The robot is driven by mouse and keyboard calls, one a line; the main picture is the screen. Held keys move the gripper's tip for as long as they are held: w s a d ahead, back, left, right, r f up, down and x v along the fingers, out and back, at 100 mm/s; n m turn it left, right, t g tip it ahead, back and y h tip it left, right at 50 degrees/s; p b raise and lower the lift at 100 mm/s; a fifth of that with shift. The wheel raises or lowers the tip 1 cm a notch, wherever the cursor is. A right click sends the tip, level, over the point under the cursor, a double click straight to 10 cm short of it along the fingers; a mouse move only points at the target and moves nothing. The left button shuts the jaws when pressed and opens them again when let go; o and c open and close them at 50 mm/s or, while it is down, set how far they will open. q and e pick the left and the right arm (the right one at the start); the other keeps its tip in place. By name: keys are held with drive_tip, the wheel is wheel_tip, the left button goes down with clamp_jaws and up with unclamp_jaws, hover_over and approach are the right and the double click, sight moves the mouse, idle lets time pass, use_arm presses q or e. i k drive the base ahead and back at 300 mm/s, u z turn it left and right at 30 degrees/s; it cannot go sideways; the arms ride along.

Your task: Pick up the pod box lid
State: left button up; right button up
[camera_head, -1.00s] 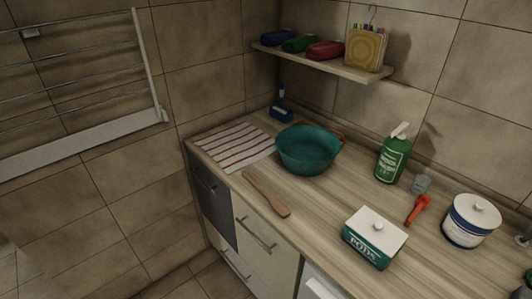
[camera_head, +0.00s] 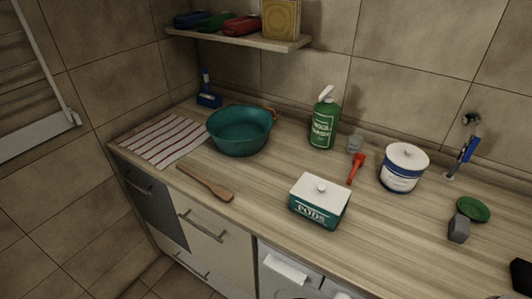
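The pod box (camera_head: 316,211) is a green box marked "PODS" on the wooden counter, right of the middle of the head view. Its white lid (camera_head: 320,188) with a small round knob on top sits on the box. Neither of my grippers shows clearly in this view. A small black shape (camera_head: 521,276) is cut off at the lower right edge, and I cannot tell what it is.
Around the box on the counter (camera_head: 262,200) are a wooden spatula (camera_head: 206,183), a red tool (camera_head: 356,168), a white-and-blue canister (camera_head: 403,168), a green bottle (camera_head: 324,122), a teal basin (camera_head: 240,131) and a striped cloth (camera_head: 165,140). Further right lie a green brush head (camera_head: 472,209) and a grey block (camera_head: 459,228).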

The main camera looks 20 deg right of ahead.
sight(332, 198)
drive_tip(key=u, duration=1.45)
drive_tip(key=i, duration=0.65)
drive_tip(key=z, duration=2.05)
